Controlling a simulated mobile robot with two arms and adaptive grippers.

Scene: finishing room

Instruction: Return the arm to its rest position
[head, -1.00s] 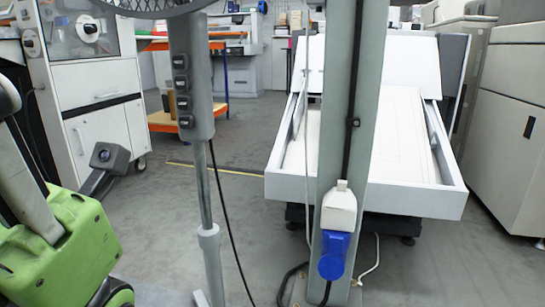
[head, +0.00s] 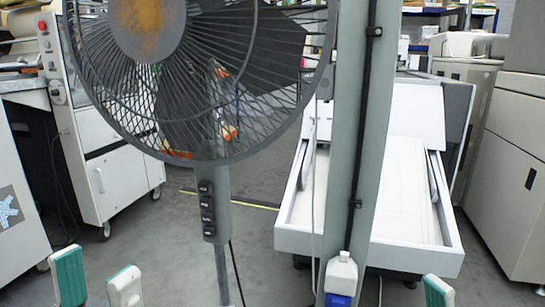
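My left gripper (head: 97,281) shows at the bottom left of the head view. Its two teal and white fingertips stand apart with bare floor visible between them, so it is open and looks empty. My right gripper (head: 438,290) shows only as one teal and white fingertip at the bottom edge, right of the grey post. Its other finger and body are out of view. Most of both arms is out of the picture.
A pedestal fan (head: 205,85) with a wire cage stands close in front. A grey-green post (head: 352,150) with a white and blue socket (head: 341,278) rises beside it. Behind are a white tray-like machine (head: 370,240) and a white cabinet (head: 115,185). Grey floor lies between.

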